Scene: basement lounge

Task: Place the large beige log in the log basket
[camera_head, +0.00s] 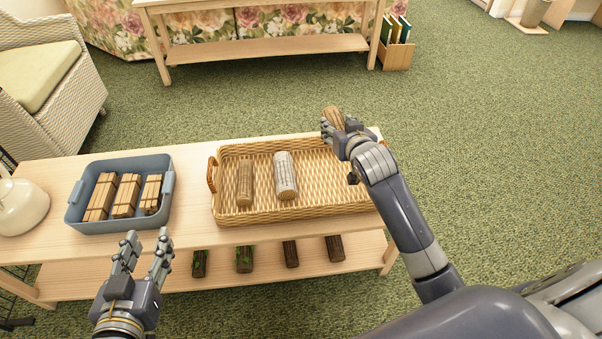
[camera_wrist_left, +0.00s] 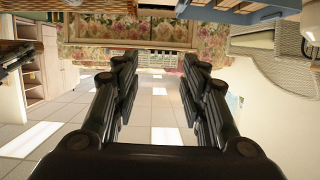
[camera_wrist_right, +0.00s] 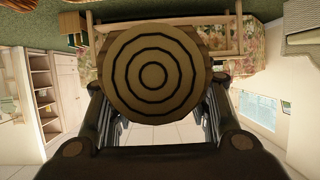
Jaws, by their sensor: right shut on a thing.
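The log basket (camera_head: 232,215) is a wide wicker tray with side handles on the light wooden table. Two logs lie in it, a brown one (camera_head: 245,182) and a pale grey one (camera_head: 286,176). My right gripper (camera_head: 336,125) is shut on a beige-brown log (camera_head: 333,115) over the basket's far right part. The right wrist view shows the log's ringed end (camera_wrist_right: 153,75) between the fingers. I cannot tell whether the log touches the basket. My left gripper (camera_head: 146,256) is open and empty in front of the table; its spread fingers show in the left wrist view (camera_wrist_left: 160,95).
A blue-grey bin (camera_head: 78,217) with bundled sticks stands left of the basket. A cream kettle-like object (camera_head: 20,207) is at the table's left end. Several dark logs (camera_head: 244,259) lie on the lower shelf. A wicker armchair (camera_head: 85,85) stands at left. Green carpet is clear at right.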

